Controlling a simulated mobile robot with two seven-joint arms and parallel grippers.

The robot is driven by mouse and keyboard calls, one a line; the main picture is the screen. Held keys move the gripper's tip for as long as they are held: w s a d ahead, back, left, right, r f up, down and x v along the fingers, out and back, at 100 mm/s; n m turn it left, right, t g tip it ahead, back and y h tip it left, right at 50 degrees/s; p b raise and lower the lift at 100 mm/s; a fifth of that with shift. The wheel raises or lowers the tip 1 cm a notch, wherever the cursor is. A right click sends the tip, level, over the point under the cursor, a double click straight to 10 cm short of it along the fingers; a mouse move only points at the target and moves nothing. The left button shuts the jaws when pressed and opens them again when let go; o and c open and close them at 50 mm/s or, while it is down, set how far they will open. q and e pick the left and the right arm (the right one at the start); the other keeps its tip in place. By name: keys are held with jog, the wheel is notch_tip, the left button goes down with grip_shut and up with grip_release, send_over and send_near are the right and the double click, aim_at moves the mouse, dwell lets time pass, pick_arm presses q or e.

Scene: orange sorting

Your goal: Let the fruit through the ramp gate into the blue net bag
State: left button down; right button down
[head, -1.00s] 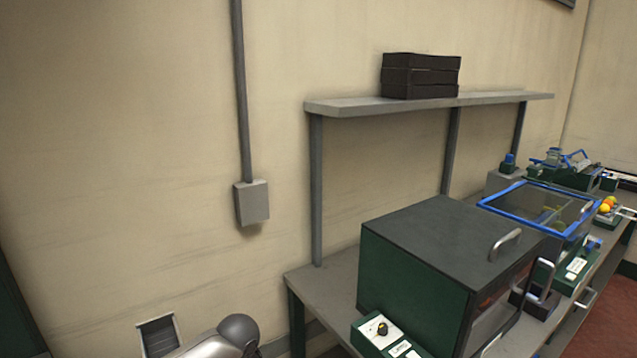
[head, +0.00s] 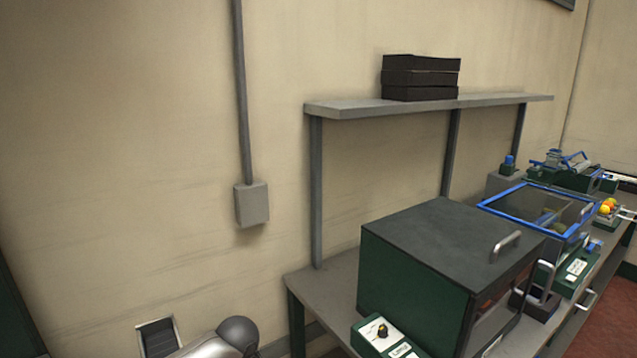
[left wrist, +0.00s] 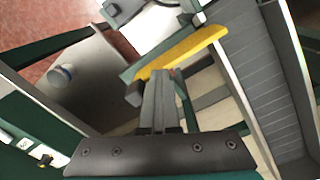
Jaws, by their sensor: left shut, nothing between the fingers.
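My left gripper (left wrist: 161,78) is shut and empty in the left wrist view. Its fingertips are close to a yellow bar (left wrist: 190,50) on a dark green mount; I cannot tell whether they touch it. I cannot tell whether this bar belongs to the ramp gate. Small orange and yellow fruit (head: 607,206) sits at the far right of the bench in the head view. I cannot make out the blue net bag in either view. My right gripper is not in view.
A dark green box (head: 415,262) with a handle stands on the bench. Behind it is a clear, blue-framed box (head: 500,192). A shelf (head: 345,107) holds black trays (head: 420,78). A grey slatted surface (left wrist: 265,75) runs along the right of the wrist view.

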pick_arm(q)
jog(key=shift+s+a+f, duration=0.1)
jog(key=shift+s+f, duration=0.2)
jog(key=shift+f, duration=0.25)
jog(key=shift+w+d+b, duration=0.3)
jog(key=shift+w+d, duration=0.05)
jog(key=shift+d, duration=0.2)
jog(key=shift+a, duration=0.1)
jog(key=shift+s+a+r+p, duration=0.1)
jog(key=shift+s+a+p, duration=0.3)
jog(key=shift+p, duration=0.6)
jog(key=shift+w+r+p, duration=0.25)
jog(key=shift+r+p, duration=0.85)
jog(key=shift+p, duration=0.1)
notch_tip(320, 180, up, 2)
jog(key=shift+p, duration=1)
notch_tip(320, 180, up, 4)
jog(key=p, duration=0.4)
jog(key=shift+w+p, duration=0.1)
jog(key=shift+p, duration=0.25)
